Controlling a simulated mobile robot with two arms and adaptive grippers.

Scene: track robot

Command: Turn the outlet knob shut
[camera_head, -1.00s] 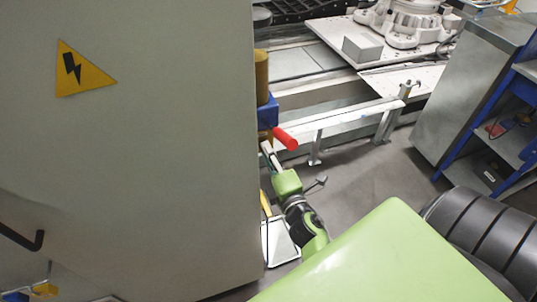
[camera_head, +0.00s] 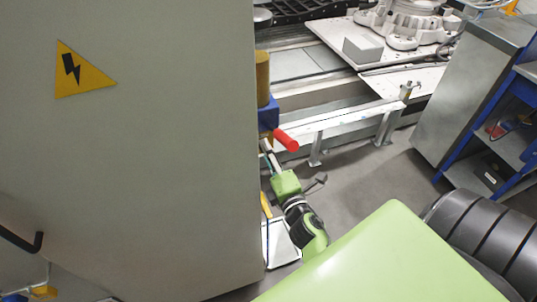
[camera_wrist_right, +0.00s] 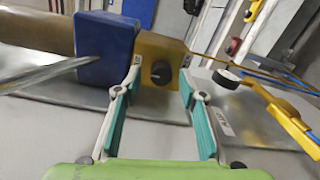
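The outlet knob (camera_wrist_right: 160,72) is a small round dark knob on a yellow-brown block, beside a blue block (camera_wrist_right: 104,48). In the head view the blue block (camera_head: 268,113) shows at the cabinet's right edge, but I cannot make out the knob there. My right gripper (camera_wrist_right: 160,80) is open, its teal-padded fingers spread to either side of the knob in the picture. I cannot tell whether they touch it. In the head view the right gripper (camera_head: 265,147) reaches up to just below the blue block. My left gripper is not in view.
A red handle (camera_head: 287,139) sticks out right of the blue block, close to my right fingers. A large grey cabinet (camera_head: 140,170) with a warning sign fills the left. A metal rail (camera_head: 340,118) stands behind, and a shelf unit (camera_head: 470,100) is at the right.

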